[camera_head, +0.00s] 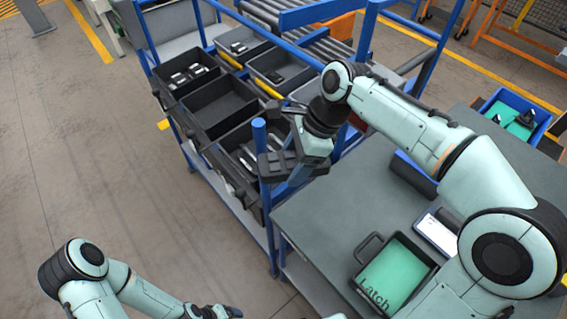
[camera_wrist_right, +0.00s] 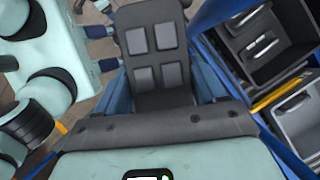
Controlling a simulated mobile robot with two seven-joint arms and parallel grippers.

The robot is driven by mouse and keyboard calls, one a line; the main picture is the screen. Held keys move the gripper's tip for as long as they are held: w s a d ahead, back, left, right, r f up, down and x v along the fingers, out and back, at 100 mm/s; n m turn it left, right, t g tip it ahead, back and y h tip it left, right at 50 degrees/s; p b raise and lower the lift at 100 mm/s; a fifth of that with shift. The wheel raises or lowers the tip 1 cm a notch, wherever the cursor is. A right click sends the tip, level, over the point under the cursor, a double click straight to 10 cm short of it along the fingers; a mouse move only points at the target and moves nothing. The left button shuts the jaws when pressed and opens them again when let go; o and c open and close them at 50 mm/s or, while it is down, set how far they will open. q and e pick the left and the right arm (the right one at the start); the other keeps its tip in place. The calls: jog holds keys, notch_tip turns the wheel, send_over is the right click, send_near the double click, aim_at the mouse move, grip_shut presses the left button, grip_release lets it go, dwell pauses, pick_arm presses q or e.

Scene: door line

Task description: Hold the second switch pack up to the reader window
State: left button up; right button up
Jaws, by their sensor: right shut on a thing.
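My right gripper (camera_head: 285,168) is at the end of the arm reaching in from the right, by the near corner of the bin rack. In the right wrist view its blue fingers (camera_wrist_right: 158,88) are shut on a dark switch pack (camera_wrist_right: 155,45) with four lighter grey squares on its face. The pack (camera_head: 272,166) shows only partly in the head view, beside a blue post. My left gripper (camera_head: 215,312) is low at the bottom edge, dark and partly cut off; its jaws are unclear. I cannot pick out the reader window for certain.
A blue-framed rack holds several black bins (camera_head: 214,105), some with packs inside. A grey bench (camera_head: 335,205) carries a green-lined "Latch" tray (camera_head: 427,262) and a white panel (camera_head: 437,234). A blue crate (camera_head: 515,104) stands at right. Floor at left is clear.

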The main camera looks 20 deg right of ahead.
aim_at(282, 167)
pick_arm(q)
jog(key=shift+w+r+p, duration=0.55)
jog(key=shift+w+r, duration=0.3)
jog(key=shift+w, duration=0.1)
pick_arm(e)
jog(key=w+d, duration=0.3)
jog(key=d, duration=0.5)
jog(key=shift+w, duration=0.3)
jog(key=shift+d, duration=0.1)
pick_arm(q)
jog(key=shift+s+f+b, duration=0.8)
jog(key=shift+s+f, duration=0.3)
jog(key=shift+f, duration=0.05)
pick_arm(e)
jog(key=s+a, duration=0.1)
jog(key=a, duration=0.2)
jog(key=s+a, duration=0.2)
jog(key=a, duration=0.2)
jog(key=s+a, duration=0.1)
jog(key=a, duration=0.3)
jog(key=shift+s+a, duration=0.1)
jog(key=shift+s, duration=0.2)
